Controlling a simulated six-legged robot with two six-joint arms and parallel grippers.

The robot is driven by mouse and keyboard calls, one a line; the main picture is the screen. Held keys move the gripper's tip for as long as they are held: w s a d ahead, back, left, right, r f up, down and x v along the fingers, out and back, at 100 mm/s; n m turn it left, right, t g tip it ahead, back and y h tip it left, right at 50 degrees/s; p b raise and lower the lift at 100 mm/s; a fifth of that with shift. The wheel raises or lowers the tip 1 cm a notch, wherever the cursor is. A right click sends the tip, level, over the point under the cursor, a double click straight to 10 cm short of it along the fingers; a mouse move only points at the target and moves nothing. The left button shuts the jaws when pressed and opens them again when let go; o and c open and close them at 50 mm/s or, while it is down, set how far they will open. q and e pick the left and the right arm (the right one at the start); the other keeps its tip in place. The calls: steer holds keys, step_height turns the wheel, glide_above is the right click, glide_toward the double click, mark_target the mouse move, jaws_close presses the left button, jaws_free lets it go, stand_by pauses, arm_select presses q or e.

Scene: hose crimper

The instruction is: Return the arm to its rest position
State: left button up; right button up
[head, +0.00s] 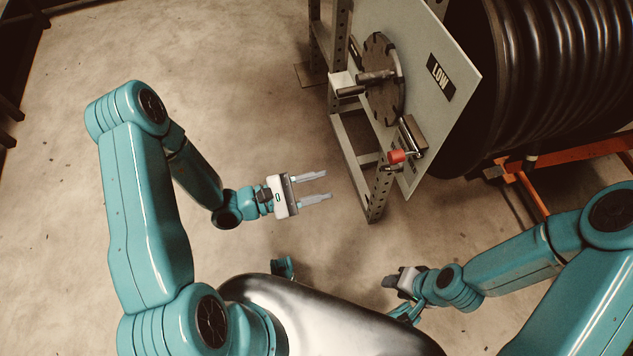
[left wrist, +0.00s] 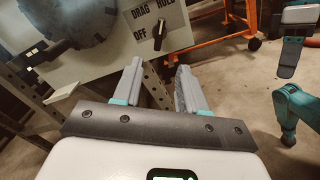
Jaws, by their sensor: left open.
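My left arm (head: 147,195) comes in from the left, its forearm bent toward the picture's middle. My left gripper (head: 328,185) is open and empty, with its two pale fingers apart and pointing right over the bare floor. It is left of the machine's frame and touches nothing. In the left wrist view the open fingers (left wrist: 160,70) show with nothing between them, and a panel lies beyond. My right gripper (head: 393,281) is low in the head view, pointing left; its jaws are too small and dark to judge.
A grey panel (head: 455,45) marked LOW carries a dark notched disc (head: 384,80) and a red-knobbed lever (head: 396,156). It stands on a perforated metal frame (head: 378,195). A black ribbed reel (head: 540,60) and orange stand (head: 580,150) are behind. The floor at left is clear.

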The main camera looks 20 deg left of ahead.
stand_by(0.5)
arm_select(q)
steer(key=s+d+f+m+g+y, duration=0.1)
steer(key=s+d+f+m+g, duration=0.2)
steer(key=s+m+g, duration=0.35)
steer(key=s+d+f+m+g+y, duration=0.1)
steer(key=s+d+f+m+g, duration=0.2)
steer(key=s+g, duration=0.6)
steer(key=s+a+f+m+y, duration=0.3)
steer(key=a+f+m+y, duration=0.1)
steer(key=f+y, duration=0.25)
steer(key=w+m+t+y, duration=0.2)
steer(key=w+m+t, duration=0.1)
steer(key=w+t, duration=0.25)
step_height(320, 180, up, 26)
steer(key=a+p, duration=0.1)
steer(key=p, duration=2.5)
steer(key=shift+w+p, duration=0.35)
steer(key=shift+p, duration=0.05)
steer(key=shift+m, duration=0.25)
